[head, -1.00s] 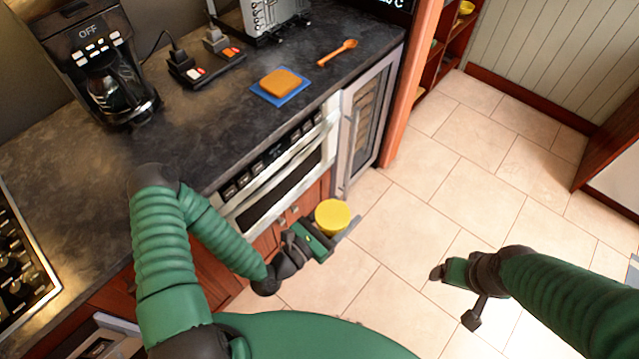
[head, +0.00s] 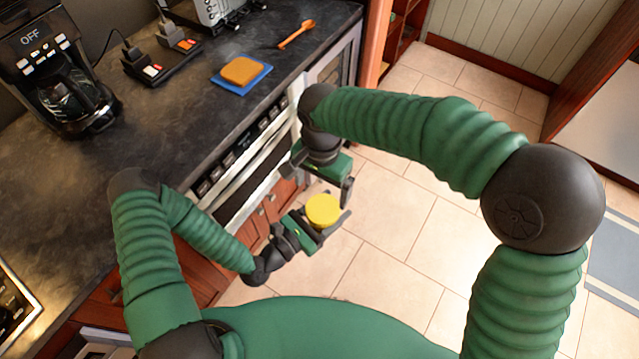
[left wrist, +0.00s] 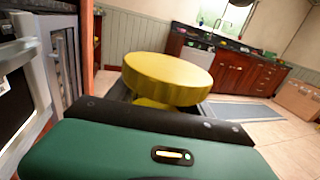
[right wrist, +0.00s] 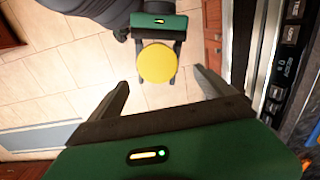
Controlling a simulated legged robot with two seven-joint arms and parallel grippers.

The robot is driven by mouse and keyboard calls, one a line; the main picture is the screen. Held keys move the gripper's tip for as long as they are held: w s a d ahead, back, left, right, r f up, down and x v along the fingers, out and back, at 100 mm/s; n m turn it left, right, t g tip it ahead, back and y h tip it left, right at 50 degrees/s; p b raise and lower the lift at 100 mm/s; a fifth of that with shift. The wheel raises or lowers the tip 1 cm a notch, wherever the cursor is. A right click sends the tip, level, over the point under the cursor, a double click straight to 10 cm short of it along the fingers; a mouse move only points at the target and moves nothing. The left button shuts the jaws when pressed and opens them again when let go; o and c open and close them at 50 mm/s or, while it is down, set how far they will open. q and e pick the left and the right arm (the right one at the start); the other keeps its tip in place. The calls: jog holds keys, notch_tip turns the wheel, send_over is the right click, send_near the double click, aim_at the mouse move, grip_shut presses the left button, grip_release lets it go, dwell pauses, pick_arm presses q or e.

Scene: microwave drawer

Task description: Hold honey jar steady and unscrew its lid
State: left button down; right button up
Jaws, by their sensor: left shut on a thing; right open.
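The honey jar's round yellow lid (head: 323,210) faces up toward the head camera. My left gripper (head: 322,226) is shut on the honey jar, below the lid. In the left wrist view the wide lid (left wrist: 168,75) stands above the yellow jar body (left wrist: 165,103), which is mostly hidden by the gripper. My right gripper (head: 330,188) is open and empty, above and just behind the jar in the head view. In the right wrist view the lid (right wrist: 157,63) lies beyond and between the spread fingers of the right gripper (right wrist: 165,90), apart from them.
The microwave drawer (head: 245,185) front is close to both grippers. Open tiled floor (head: 400,240) lies to the right.

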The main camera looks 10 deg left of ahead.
aim_at(320, 207)
notch_tip(320, 207, down, 7)
jog(key=shift+f, duration=0.15)
jog(key=shift+a+f, duration=0.1)
jog(key=shift+f, duration=0.2)
jog(key=shift+c, duration=0.2)
